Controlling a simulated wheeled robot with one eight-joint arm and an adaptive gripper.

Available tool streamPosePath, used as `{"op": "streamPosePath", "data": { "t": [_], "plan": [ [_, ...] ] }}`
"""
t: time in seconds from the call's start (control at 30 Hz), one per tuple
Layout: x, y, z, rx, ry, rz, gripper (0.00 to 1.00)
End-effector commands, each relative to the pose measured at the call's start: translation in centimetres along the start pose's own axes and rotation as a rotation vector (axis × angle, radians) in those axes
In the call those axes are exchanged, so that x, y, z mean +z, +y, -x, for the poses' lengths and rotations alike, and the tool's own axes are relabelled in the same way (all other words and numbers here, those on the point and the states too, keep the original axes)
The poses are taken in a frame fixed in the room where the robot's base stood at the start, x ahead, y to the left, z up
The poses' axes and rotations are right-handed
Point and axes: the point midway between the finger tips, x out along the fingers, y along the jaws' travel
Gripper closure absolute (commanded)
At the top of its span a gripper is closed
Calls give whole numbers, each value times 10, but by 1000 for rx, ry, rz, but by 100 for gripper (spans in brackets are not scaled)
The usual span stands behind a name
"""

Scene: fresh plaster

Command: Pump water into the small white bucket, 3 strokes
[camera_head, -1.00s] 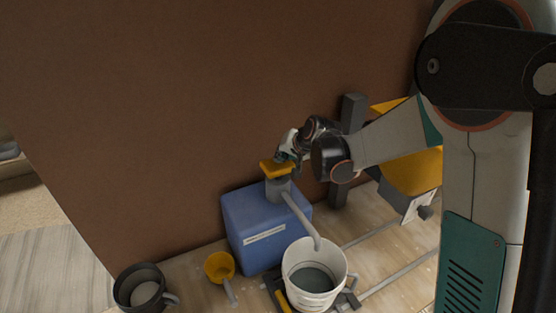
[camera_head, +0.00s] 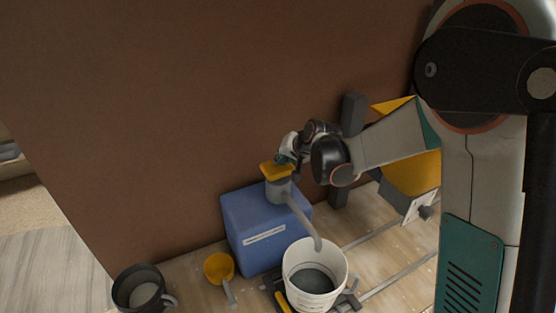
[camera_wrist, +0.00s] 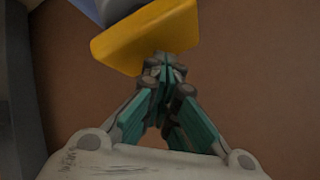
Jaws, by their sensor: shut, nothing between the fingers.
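The blue water container (camera_head: 258,228) stands on the board against the brown wall. Its pump has a yellow top (camera_head: 277,169), a grey collar and a grey spout (camera_head: 303,218) that reaches down to the right. The small white bucket (camera_head: 330,286) stands below the spout end, with grey contents inside. My gripper (camera_head: 284,158) is at the yellow pump top, its fingers shut with nothing between them. In the wrist view the shut fingertips (camera_wrist: 162,62) overlap the edge of the yellow top (camera_wrist: 140,38); I cannot tell if they touch.
A dark mug (camera_head: 140,290) stands at the lower left. A yellow scoop (camera_head: 219,268) lies beside the container. A dark grey post (camera_head: 345,150) and a yellow object (camera_head: 412,170) stand right of the container. The wall (camera_head: 130,120) is close behind.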

Motion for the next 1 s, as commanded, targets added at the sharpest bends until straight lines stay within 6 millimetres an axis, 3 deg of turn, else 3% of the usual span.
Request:
{"op": "streamPosePath", "data": {
  "t": [1.0],
  "plan": [
    [6, 6, -8, 1, -1, 0, 100]
  ]
}}
